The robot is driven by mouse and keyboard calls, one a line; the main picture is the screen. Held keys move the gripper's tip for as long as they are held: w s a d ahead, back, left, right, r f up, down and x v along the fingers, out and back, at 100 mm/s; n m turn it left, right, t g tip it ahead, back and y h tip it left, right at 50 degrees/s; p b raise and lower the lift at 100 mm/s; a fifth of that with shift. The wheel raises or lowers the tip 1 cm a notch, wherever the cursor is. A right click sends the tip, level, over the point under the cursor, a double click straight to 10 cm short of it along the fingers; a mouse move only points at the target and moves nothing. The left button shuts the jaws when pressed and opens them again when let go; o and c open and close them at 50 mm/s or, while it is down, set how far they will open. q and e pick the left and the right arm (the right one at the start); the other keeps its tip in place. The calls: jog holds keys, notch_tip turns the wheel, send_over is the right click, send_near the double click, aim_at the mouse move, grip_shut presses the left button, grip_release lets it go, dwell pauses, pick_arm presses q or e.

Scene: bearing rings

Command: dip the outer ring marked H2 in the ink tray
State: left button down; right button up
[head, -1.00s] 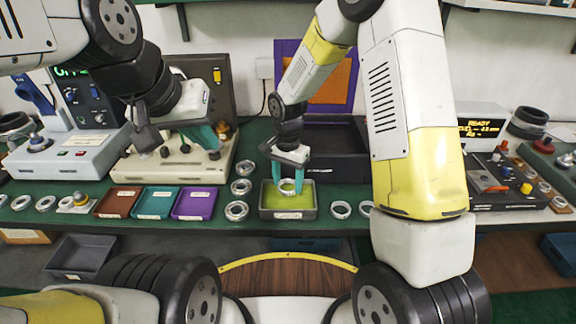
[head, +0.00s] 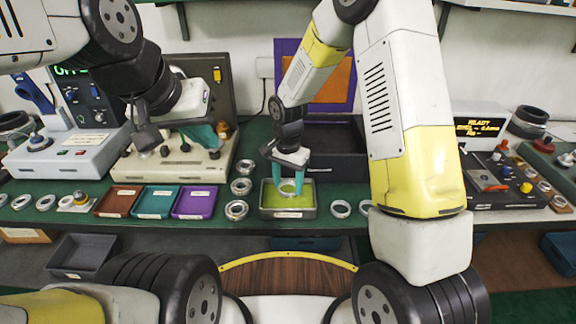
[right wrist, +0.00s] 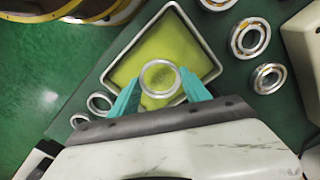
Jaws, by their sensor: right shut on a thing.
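The ink tray (head: 267,212) is a grey-rimmed box with yellow-green ink, at the front middle of the bench. My right gripper (head: 288,187) is shut on a plain metal outer ring (head: 287,190) and holds it over or in the ink. The right wrist view shows the ring (right wrist: 146,86) between the teal fingertips of my right gripper (right wrist: 160,88), within the outline of the tray (right wrist: 205,45). I cannot read a mark on the ring, nor tell whether it touches the ink. My left gripper (head: 211,140) hangs over the beige machine; its jaw opening is not clear.
Brown (head: 117,202), teal (head: 157,202) and purple (head: 195,203) trays stand left of the ink tray. Bearings (head: 237,210) sit between them and the ink tray. Two loose rings (head: 341,209) lie to its right. A dark open bin (head: 340,140) stands behind it.

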aim_at(288, 203)
jog(key=shift+f, duration=2.4)
jog(key=shift+r, duration=0.1)
dwell(1.2)
jog(key=shift+r, duration=4.15)
